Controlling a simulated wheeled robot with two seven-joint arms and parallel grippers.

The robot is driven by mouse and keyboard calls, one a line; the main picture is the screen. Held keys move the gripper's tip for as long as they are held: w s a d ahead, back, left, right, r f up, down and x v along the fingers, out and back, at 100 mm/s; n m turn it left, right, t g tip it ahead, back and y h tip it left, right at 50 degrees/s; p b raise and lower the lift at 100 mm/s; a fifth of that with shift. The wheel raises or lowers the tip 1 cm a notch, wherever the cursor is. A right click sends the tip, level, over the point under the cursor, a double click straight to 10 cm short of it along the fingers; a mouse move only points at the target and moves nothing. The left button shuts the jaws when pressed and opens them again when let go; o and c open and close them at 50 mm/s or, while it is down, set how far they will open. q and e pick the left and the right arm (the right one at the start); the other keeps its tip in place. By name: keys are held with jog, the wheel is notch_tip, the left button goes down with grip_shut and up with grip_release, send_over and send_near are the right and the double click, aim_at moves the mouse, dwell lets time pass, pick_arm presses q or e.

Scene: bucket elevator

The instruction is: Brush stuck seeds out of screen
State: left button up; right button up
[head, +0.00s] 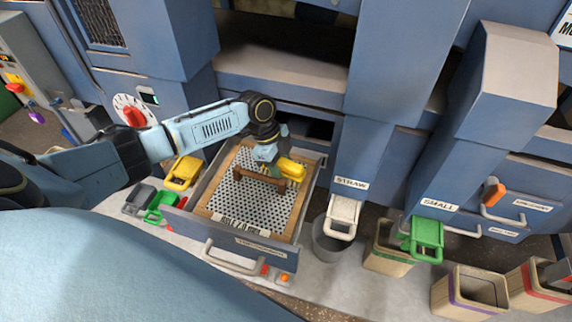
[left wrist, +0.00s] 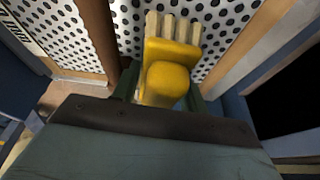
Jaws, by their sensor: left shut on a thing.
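My left gripper (head: 277,160) is over the open drawer and shut on a yellow brush (head: 292,169). In the left wrist view the yellow brush (left wrist: 168,80) shows between the fingers, with pale bristle tufts (left wrist: 172,28) against the perforated screen (left wrist: 225,22). I cannot tell whether the bristles touch it. The screen (head: 262,208) is a pale plate with dark holes in a wooden frame (head: 290,225), inside the drawer. A brown bar (head: 258,178) crosses it near the gripper. Stuck seeds cannot be told apart from the holes. My right gripper is not in view.
The drawer front has a metal handle (head: 235,262). Blue machine housings rise behind.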

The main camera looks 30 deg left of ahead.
aim_at(286, 161)
pick_arm(q)
jog(key=shift+a+r, duration=0.15)
jog(key=shift+a, duration=0.1)
jog(key=shift+r, duration=0.15)
notch_tip(286, 161, up, 6)
jog(key=p, duration=0.5)
jog(key=shift+w+d+p, duration=0.1)
jog(key=shift+d+p, duration=0.05)
jog(key=shift+p, duration=0.25)
jog(key=shift+d+r, duration=0.1)
jog(key=shift+r, duration=1.25)
